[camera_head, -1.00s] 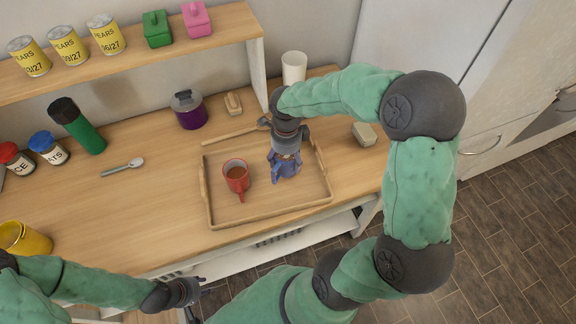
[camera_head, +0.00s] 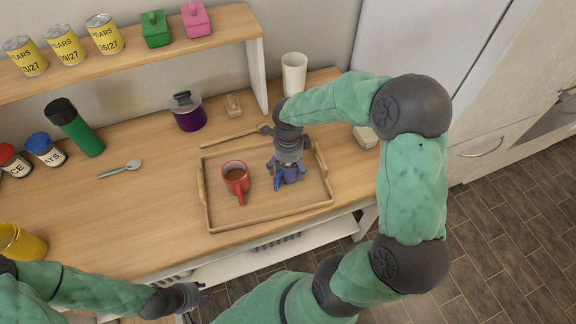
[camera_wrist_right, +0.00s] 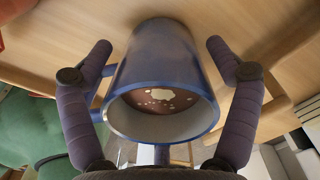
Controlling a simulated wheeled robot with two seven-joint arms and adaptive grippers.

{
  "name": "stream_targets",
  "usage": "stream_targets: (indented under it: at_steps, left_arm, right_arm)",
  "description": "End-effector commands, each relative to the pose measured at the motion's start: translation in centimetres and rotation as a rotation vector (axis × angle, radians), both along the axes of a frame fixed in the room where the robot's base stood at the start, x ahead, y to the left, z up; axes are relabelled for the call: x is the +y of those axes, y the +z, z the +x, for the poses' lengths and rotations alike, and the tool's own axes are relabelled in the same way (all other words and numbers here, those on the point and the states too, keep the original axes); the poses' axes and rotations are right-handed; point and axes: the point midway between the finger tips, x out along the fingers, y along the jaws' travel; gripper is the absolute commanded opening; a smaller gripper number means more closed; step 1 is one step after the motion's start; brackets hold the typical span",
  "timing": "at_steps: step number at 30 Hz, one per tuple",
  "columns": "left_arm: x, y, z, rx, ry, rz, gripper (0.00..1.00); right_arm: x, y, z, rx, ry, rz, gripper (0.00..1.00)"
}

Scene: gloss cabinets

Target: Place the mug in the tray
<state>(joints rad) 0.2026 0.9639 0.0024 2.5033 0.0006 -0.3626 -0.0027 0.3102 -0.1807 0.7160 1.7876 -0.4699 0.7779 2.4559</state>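A blue mug (camera_head: 289,175) with brown liquid and pale foam stands on the wooden tray (camera_head: 222,224), in its right half; it also shows in the right wrist view (camera_wrist_right: 155,70). My right gripper (camera_head: 287,168) is over it, its fingers spread on both sides of the mug. In the wrist view gaps show between the fingers and the mug wall, and the handle is on the left finger's side. A red mug (camera_head: 236,172) with brown liquid stands on the tray to the left. My left gripper (camera_head: 198,300) is empty at the bottom, its fingers apart.
A spoon (camera_head: 120,169), jars and a green bottle (camera_head: 76,128) are at left.

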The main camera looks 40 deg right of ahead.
Motion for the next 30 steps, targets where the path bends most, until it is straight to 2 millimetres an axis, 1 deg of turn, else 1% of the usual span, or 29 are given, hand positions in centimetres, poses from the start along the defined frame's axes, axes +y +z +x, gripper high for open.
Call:
stream_targets:
  at_steps: [9,13,17,24,27,30]
  left_arm:
    - [0.0,0.1,0.0,0.000,0.000,0.000,0.37]
    - [0.0,0.5,0.0,0.000,0.000,0.000,0.37]
    - [0.0,1.2,0.0,0.000,0.000,0.000,0.37]
    - [0.0,3.0,0.0,0.000,0.000,0.000,0.37]
    - [0.0,3.6,0.0,0.000,0.000,0.000,0.37]
    - [0.0,4.0,0.0,0.000,0.000,0.000,0.37]
  right_arm:
    - [0.0,0.1,0.0,0.000,0.000,0.000,0.95]
    - [0.0,0.6,0.0,-0.001,0.000,0.000,0.95]
    - [0.0,2.7,0.1,-0.003,0.000,-0.001,0.95]
    - [-0.1,7.6,0.2,-0.003,0.000,-0.001,0.95]
    - [-0.1,9.4,0.1,-0.003,0.000,0.000,0.95]
    - [-0.2,10.8,0.1,-0.002,0.000,-0.001,0.95]
